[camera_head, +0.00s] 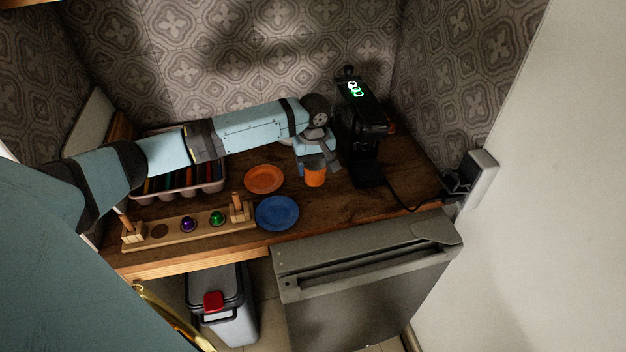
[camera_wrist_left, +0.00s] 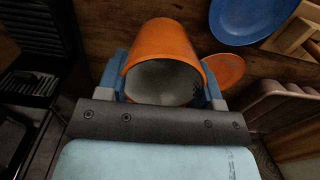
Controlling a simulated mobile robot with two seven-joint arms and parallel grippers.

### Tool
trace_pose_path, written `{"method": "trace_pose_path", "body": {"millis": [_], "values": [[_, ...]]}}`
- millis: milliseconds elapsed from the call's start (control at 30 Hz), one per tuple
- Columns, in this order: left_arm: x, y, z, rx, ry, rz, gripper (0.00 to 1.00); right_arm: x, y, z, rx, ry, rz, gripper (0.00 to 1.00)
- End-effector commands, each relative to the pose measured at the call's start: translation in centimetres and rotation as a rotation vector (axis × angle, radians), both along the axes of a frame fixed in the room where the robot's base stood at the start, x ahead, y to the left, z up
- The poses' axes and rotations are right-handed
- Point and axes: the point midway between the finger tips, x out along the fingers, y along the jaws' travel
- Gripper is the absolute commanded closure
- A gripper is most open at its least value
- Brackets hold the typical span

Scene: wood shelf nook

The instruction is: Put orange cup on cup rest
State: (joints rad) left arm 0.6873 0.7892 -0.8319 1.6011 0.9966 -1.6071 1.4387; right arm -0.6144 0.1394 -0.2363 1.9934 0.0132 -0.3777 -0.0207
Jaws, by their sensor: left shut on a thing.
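The orange cup (camera_head: 315,176) is held in my left gripper (camera_head: 314,162), just left of the black coffee machine. In the left wrist view the cup (camera_wrist_left: 160,42) sits between the two blue fingers of the left gripper (camera_wrist_left: 163,85), its pale inside facing the camera. The cup rest is hard to make out; the coffee machine (camera_head: 361,130) has a dark lower base (camera_head: 367,174) beside the cup. I cannot tell whether the cup touches the counter. My right gripper is not in view.
An orange plate (camera_head: 264,179) and a blue plate (camera_head: 277,213) lie on the wooden counter (camera_head: 330,212) left of the cup. A wooden rack with coloured balls (camera_head: 188,226) and a pink tray (camera_head: 180,190) are further left. A cable (camera_head: 402,200) runs right of the machine.

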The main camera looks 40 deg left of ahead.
Motion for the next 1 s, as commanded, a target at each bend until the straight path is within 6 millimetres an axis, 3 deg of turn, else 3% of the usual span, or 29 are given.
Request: {"method": "trace_pose_path", "body": {"millis": [533, 900, 933, 1000], "values": [[0.0, 0.0, -6.1, 0.000, 0.000, 0.000, 0.69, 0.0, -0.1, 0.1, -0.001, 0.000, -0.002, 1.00], [0.0, 0.0, -6.5, 0.000, 0.000, -0.001, 0.69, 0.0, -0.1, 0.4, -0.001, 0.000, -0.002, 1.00], [0.0, 0.0, -6.5, 0.000, 0.000, -0.001, 0.35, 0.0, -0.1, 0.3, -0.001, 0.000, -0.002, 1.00], [0.0, 0.0, -6.5, 0.000, 0.000, -0.001, 0.19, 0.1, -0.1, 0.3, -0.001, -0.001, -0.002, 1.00]]}}
